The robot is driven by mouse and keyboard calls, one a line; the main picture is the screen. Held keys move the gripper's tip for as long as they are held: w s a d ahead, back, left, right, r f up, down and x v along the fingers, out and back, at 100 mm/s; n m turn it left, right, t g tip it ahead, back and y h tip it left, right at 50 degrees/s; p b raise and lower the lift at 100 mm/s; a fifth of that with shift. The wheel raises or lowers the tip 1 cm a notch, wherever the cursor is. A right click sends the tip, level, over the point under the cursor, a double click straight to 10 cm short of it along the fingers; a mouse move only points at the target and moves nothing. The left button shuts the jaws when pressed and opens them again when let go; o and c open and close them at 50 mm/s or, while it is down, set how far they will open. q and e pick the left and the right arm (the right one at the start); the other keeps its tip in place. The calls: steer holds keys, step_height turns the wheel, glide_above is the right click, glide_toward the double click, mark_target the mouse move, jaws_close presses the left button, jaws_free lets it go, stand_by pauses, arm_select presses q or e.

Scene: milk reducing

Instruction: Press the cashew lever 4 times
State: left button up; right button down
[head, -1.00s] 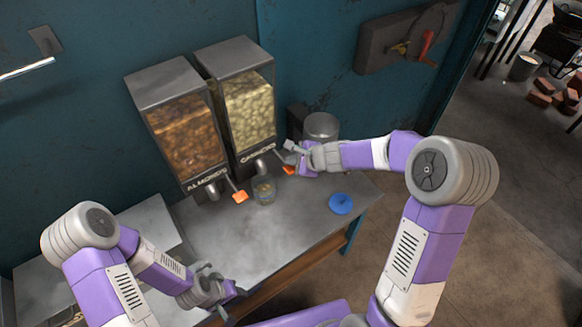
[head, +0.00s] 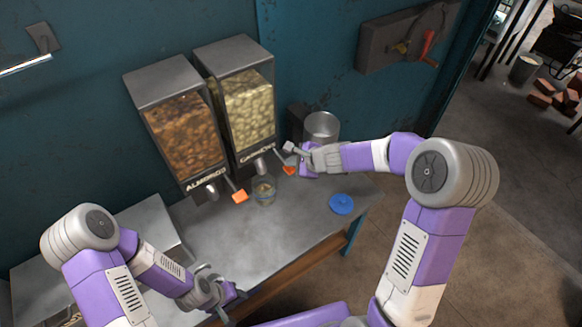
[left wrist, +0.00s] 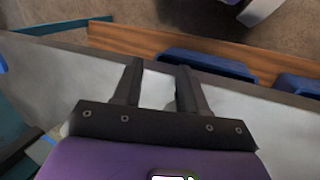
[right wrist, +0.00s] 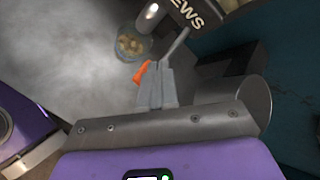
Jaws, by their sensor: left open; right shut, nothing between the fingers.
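The cashew dispenser (head: 249,108) is a clear-fronted box of pale nuts with a metal spout. Its orange-tipped lever (head: 289,170) sticks out to the right of the spout. My right gripper (head: 291,150) is shut and empty, just above the lever tip. In the right wrist view the shut fingers (right wrist: 155,88) overlap the orange tip (right wrist: 142,72); I cannot tell whether they touch. A glass jar (head: 264,191) stands under the spout, and the right wrist view shows some pale nuts in it (right wrist: 131,43). My left gripper (head: 232,296) is open and empty near the table's front edge.
The almond dispenser (head: 185,130) stands to the left with its own orange lever (head: 239,196). A blue lid (head: 341,204) lies on the metal table (head: 245,245) at the right. A metal canister (head: 320,128) stands behind my right gripper. The table's front middle is clear.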

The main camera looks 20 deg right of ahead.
mark_target(291, 172)
steer(key=shift+s+a+f+b, duration=0.1)
steer(key=shift+s+f+b, duration=0.3)
steer(key=shift+f+b, duration=0.45)
steer(key=shift+s+a+f+b, duration=0.1)
steer(key=shift+s+f+b, duration=0.35)
steer(key=shift+b, duration=0.55)
stand_by(0.8)
steer(key=shift+w+d, duration=0.1)
steer(key=shift+w, duration=0.05)
stand_by(0.4)
steer(key=shift+w+d+r+p, duration=0.15)
steer(key=shift+w+r+p, duration=0.35)
steer(key=shift+p, duration=0.4)
steer(key=shift+w+d+r+p, duration=0.1)
steer(key=shift+w+r+p, duration=0.15)
steer(key=shift+w+p, duration=0.25)
steer(key=shift+w+d+r+p, duration=0.1)
steer(key=shift+w+r+p, duration=0.1)
steer(key=shift+w+p, duration=0.25)
steer(key=shift+a, duration=0.1)
steer(key=shift+r, duration=0.1)
steer(key=shift+r+p, duration=0.55)
steer(key=shift+p, duration=0.1)
step_height(291, 172, up, 4)
steer(key=p, duration=0.4)
steer(key=shift+r, duration=0.1)
